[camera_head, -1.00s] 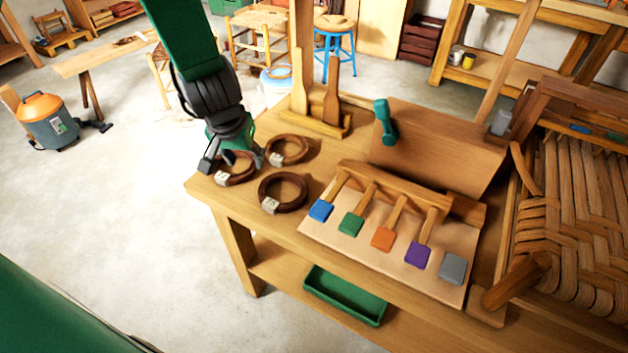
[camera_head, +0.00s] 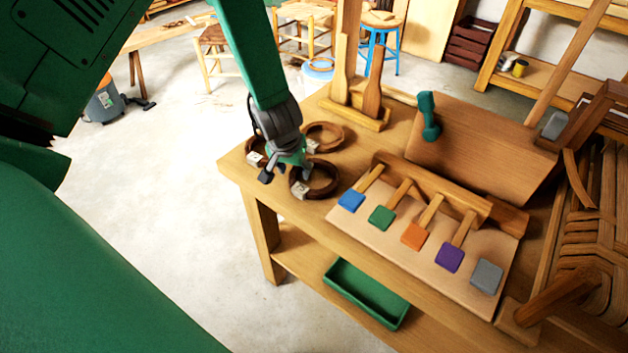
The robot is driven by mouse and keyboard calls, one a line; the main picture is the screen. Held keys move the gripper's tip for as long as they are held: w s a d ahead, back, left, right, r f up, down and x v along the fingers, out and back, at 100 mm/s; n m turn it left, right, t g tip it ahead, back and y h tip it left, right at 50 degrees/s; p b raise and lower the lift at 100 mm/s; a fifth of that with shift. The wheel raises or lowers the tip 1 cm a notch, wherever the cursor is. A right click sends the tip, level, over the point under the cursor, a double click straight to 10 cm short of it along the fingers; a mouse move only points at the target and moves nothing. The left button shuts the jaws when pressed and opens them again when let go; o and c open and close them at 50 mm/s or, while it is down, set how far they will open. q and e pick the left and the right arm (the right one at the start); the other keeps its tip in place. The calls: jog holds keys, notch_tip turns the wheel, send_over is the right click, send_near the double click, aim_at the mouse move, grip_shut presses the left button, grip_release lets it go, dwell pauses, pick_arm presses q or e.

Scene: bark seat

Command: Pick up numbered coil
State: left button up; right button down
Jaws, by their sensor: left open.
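Three brown bark coils with pale tags lie on the left end of the wooden workbench (camera_head: 236,170). The front coil (camera_head: 330,187) shows almost whole, the back coil (camera_head: 341,134) is partly covered, and the left coil (camera_head: 250,142) is mostly hidden behind my gripper. The numbers on the tags are too small to read. My left gripper (camera_head: 285,173) is open and points down between the left and front coils. One fingertip appears at the front coil's left edge; I cannot tell whether it touches. My right gripper is not in view.
Right of the coils, a board holds a wooden rack (camera_head: 430,188) with blue, green, orange, purple and grey squares. Upright wooden paddles (camera_head: 372,92) stand behind the coils. A green tray (camera_head: 366,292) sits on the lower shelf.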

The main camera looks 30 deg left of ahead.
pick_arm(q)
jog(key=shift+w+d+f, duration=0.15)
jog(key=shift+d+f, duration=0.1)
jog(key=shift+a, duration=0.4)
grip_shut()
